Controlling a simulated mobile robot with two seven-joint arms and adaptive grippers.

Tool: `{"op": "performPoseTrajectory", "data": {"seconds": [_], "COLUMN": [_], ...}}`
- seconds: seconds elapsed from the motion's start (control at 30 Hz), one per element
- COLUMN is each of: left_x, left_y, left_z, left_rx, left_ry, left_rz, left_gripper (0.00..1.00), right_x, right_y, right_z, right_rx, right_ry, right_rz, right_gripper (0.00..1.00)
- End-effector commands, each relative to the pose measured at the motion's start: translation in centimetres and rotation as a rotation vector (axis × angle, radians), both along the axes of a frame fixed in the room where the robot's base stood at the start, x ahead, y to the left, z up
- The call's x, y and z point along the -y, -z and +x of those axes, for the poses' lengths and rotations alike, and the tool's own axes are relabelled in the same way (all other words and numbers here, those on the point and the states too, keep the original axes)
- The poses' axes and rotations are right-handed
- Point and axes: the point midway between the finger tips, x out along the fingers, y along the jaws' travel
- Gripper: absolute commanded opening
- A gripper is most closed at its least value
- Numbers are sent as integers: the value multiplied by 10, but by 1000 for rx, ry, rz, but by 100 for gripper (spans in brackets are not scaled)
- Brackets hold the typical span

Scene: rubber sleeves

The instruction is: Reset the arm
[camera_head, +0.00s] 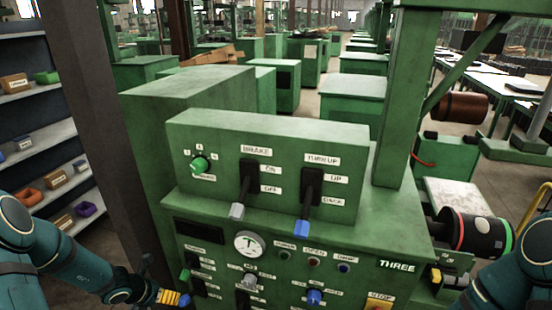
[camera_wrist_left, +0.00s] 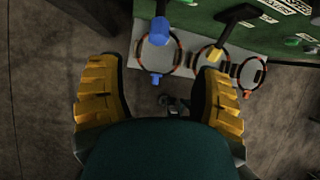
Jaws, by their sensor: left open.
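My left arm (camera_head: 75,270) comes in from the lower left, bent, in front of the left part of the green control machine (camera_head: 270,140). My left gripper (camera_head: 172,298) is at the bottom edge, just left of the lower panel. In the left wrist view my left gripper (camera_wrist_left: 160,100) is open, with its yellow ridged fingers far apart and nothing between them. My right arm (camera_head: 510,270) shows at the lower right; its gripper is outside the view.
Two levers with grey (camera_head: 237,211) and blue (camera_head: 301,229) handles stick out from the panel. A black roller (camera_head: 478,234) with red and green rings stands at right. Shelves (camera_head: 45,140) stand at left. The left wrist view shows a blue knob (camera_wrist_left: 160,31) and rings (camera_wrist_left: 157,58) beyond the fingers.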

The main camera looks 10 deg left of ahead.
Motion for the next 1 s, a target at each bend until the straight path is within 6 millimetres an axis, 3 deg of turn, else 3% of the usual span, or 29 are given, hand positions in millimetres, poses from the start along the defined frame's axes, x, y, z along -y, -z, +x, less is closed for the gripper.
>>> {"op": "performPoseTrajectory", "data": {"seconds": [0.07, 0.17, 0.3, 0.47, 0.7, 0.83, 1.0], "left_x": [12, 46, 113, 181, 272, 308, 331], "left_y": [6, 23, 55, 84, 109, 113, 114], "left_z": [-1, -5, -21, -43, -74, -89, -100], "left_rx": [-11, -39, -64, -9, 271, 461, 616], "left_ry": [63, 264, 749, 1365, 2209, 2506, 2683], "left_rz": [15, 68, 208, 403, 705, 832, 919], "left_gripper": [66, 66, 66, 66, 66, 66, 66], "right_x": [0, -1, -1, -2, -4, -4, -4], "right_y": [3, 11, 28, 48, 75, 84, 88], "right_z": [0, 0, -1, -2, -4, -4, -5], "right_rx": [0, -2, -5, -8, -14, -16, -17], "right_ry": [0, -2, -3, -5, -8, -9, -11], "right_rz": [0, -1, -3, -4, -7, -8, -9], "right_gripper": [0, 0, 0, 0, 0, 0, 0]}}
